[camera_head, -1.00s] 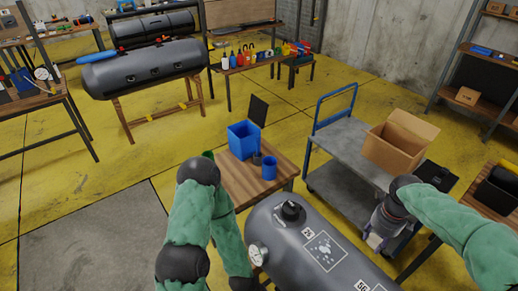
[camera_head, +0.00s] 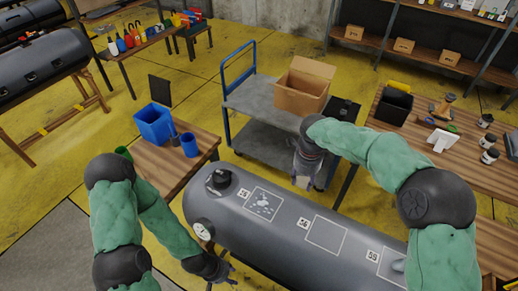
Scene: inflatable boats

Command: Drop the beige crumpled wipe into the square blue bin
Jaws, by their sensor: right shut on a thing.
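The square blue bin (camera_head: 154,126) stands open and upright on a small wooden table at the left. My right gripper (camera_head: 303,182) points down in mid-picture, between the grey tank and the cart. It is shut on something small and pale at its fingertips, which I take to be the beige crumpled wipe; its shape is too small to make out. My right gripper is well to the right of the bin and apart from it. My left gripper (camera_head: 224,277) is low in front of the tank, its dark fingers spread and empty.
A blue cup (camera_head: 189,145) and a dark small container stand beside the bin on the wooden table (camera_head: 165,165). The grey tank (camera_head: 300,230) lies across the front. A cart (camera_head: 262,105) carries an open cardboard box (camera_head: 301,92). A cluttered workbench (camera_head: 465,165) is at the right.

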